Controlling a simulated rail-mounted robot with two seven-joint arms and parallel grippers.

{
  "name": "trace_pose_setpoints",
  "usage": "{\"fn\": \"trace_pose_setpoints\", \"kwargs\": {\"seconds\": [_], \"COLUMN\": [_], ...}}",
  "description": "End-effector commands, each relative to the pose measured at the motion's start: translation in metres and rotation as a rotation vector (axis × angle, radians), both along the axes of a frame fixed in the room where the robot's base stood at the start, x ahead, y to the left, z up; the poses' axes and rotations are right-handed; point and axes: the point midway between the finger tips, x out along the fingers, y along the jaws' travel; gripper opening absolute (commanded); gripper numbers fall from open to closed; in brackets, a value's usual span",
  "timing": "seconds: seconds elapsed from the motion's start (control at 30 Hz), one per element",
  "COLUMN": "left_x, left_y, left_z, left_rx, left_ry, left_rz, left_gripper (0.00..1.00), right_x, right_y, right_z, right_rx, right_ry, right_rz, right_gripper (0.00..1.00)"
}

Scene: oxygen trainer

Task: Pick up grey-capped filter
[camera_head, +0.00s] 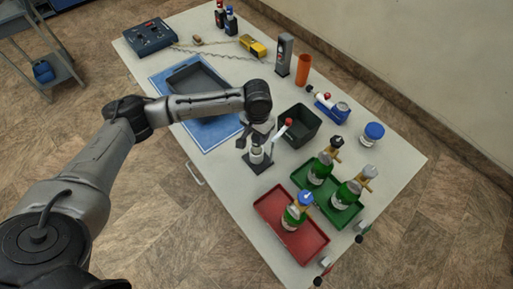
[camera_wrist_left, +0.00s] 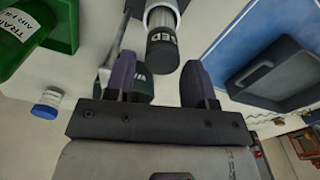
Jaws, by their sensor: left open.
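In the left wrist view a pale cylinder with a dark grey end (camera_wrist_left: 163,48), marked with white letters partly cut off, stands between and just past my finger tips; it looks like the grey-capped filter. In the head view a white cylinder (camera_head: 256,156) stands in a dark-based holder (camera_head: 257,165) under my left gripper (camera_head: 259,143), its top hidden by the gripper. My left gripper also shows in the wrist view (camera_wrist_left: 160,78), fingers apart on either side of the grey end, with nothing clearly gripped. My right gripper is out of view.
A black bin (camera_head: 299,128) and a red-tipped white piece (camera_head: 288,122) are close on the right. A red tray (camera_head: 291,242) and green tray (camera_head: 338,212) hold green bottles. A blue mat (camera_head: 217,130) with a dark tray (camera_head: 196,77) lies behind on the left.

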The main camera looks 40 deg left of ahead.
Motion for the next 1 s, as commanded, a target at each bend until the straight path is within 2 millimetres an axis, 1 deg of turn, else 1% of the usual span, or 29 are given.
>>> {"fn": "trace_pose_setpoints", "kwargs": {"seconds": [0.03,0.1,0.3,0.43,0.67,0.77,1.0], "left_x": [-0.001,-0.001,-0.001,0.000,0.000,0.000,0.000], "left_y": [0.001,0.002,0.002,0.002,0.002,0.002,0.002], "left_z": [-0.008,-0.019,-0.041,-0.047,-0.047,-0.047,-0.047], "left_rx": [0.001,0.001,0.002,0.001,0.001,0.001,0.001], "left_ry": [0.003,0.003,0.002,0.000,0.000,0.000,0.000], "left_rz": [0.001,0.001,0.000,0.000,-0.001,-0.001,-0.001], "left_gripper": [0.50,0.50,0.50,0.50,0.50,0.42,0.19], "right_x": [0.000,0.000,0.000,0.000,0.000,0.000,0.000], "right_y": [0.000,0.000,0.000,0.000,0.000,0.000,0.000], "right_z": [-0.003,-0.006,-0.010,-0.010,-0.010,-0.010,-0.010], "right_rx": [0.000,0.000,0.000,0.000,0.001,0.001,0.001], "right_ry": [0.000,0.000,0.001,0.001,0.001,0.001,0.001], "right_rz": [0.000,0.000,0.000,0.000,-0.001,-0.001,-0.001], "right_gripper": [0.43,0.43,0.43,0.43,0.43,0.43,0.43]}}
